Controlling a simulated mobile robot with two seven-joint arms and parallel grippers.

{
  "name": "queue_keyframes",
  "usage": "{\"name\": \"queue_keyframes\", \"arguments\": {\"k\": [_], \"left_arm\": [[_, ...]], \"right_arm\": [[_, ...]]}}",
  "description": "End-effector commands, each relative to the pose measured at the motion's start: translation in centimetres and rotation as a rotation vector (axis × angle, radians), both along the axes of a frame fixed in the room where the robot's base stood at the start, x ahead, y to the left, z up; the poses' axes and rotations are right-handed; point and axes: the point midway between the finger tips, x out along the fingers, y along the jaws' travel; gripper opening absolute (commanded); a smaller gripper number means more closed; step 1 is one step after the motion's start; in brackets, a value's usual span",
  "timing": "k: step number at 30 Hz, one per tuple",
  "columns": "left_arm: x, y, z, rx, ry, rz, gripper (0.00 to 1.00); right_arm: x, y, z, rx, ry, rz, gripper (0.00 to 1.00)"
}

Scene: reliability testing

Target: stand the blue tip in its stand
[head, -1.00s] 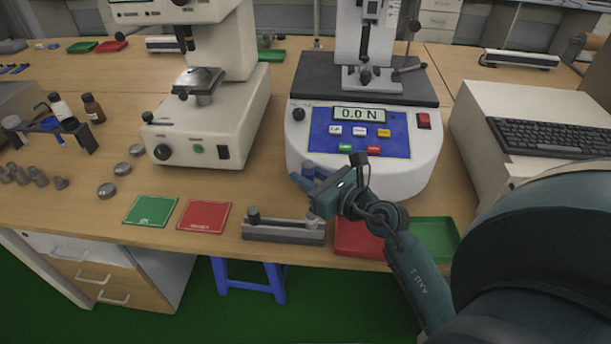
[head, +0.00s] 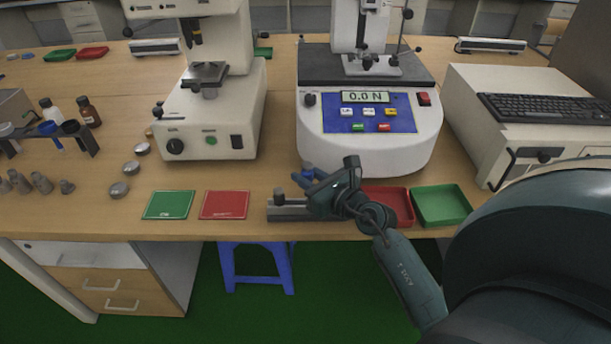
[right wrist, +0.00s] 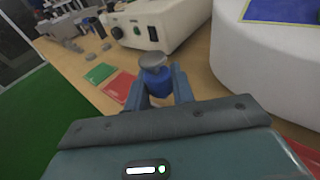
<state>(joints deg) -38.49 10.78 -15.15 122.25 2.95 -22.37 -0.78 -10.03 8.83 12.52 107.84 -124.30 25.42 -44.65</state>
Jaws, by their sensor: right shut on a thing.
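My right gripper (head: 309,179) is shut on the blue tip (head: 307,168), above the bench in front of the force tester. In the right wrist view the blue tip (right wrist: 156,81), with a round grey end, sits between the two fingers (right wrist: 160,88). A low grey block (head: 284,209) with a small dark knob lies on the bench just below and left of the gripper, which hides its right part. A dark rack (head: 88,143) at the far left holds a blue piece and a dark piece. I cannot tell which is the tip's stand. My left gripper is out of view.
A red tray (head: 402,206) and a green tray (head: 443,206) lie right of the gripper. A green card (head: 169,205) and a red card (head: 224,205) lie left. The force tester (head: 368,157) stands close behind. Several grey cylinders stand at the left.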

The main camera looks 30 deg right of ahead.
Motion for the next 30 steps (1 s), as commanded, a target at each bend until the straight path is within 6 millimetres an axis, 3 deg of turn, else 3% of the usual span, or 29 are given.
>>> {"name": "queue_keyframes", "arguments": {"k": [17, 30], "left_arm": [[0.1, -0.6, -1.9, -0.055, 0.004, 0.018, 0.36], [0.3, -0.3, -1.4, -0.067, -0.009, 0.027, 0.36]], "right_arm": [[0.1, -0.1, -2.4, 0.000, -0.001, -0.003, 0.02], [0.1, -0.1, -2.6, 0.000, -0.001, -0.003, 0.02]]}}
